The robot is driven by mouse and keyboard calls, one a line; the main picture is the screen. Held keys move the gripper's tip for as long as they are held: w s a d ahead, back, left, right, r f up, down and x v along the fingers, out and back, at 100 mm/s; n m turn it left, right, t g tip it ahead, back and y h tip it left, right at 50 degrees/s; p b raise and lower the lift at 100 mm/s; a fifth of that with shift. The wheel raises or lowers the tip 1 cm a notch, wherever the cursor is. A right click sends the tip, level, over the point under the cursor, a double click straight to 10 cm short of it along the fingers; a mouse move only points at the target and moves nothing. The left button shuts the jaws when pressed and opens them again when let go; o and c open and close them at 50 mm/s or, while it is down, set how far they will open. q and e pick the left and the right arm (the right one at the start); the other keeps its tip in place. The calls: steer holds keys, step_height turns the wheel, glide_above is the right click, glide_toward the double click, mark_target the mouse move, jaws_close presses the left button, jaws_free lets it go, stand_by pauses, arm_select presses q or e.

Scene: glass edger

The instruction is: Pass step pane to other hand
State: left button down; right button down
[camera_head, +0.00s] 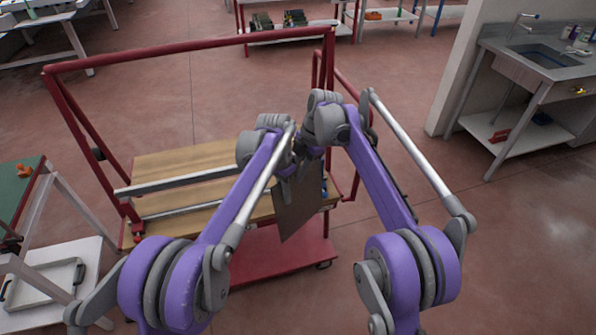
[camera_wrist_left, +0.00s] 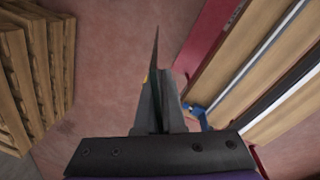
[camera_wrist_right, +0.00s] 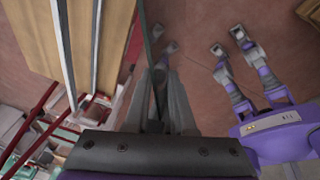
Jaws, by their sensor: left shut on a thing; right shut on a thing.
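The step pane (camera_head: 300,205) is a thin grey-brown plate hanging tilted between my two arms, in front of the red-framed cart. It shows edge-on as a dark sliver in the left wrist view (camera_wrist_left: 155,60) and as a thin strip in the right wrist view (camera_wrist_right: 147,45). My left gripper (camera_head: 288,172) is shut on the pane near its upper left part. My right gripper (camera_head: 314,152) is shut on it near the top. Their fingertips are partly hidden in the head view by the wrists, but both wrist views show the pane between the fingers.
The red cart (camera_head: 190,47) with wooden decks (camera_head: 190,160) and metal rails stands just behind the pane. A green-topped table (camera_head: 20,185) is at the left, and a sink bench (camera_head: 545,60) at the right. The floor between cart and bench is clear.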

arm_select(q)
steer(key=shift+s+d, duration=0.2)
steer(key=shift+d, duration=0.05)
stand_by(0.3)
steer(key=c, duration=0.9)
jaws_free()
steer(key=shift+w, duration=0.1)
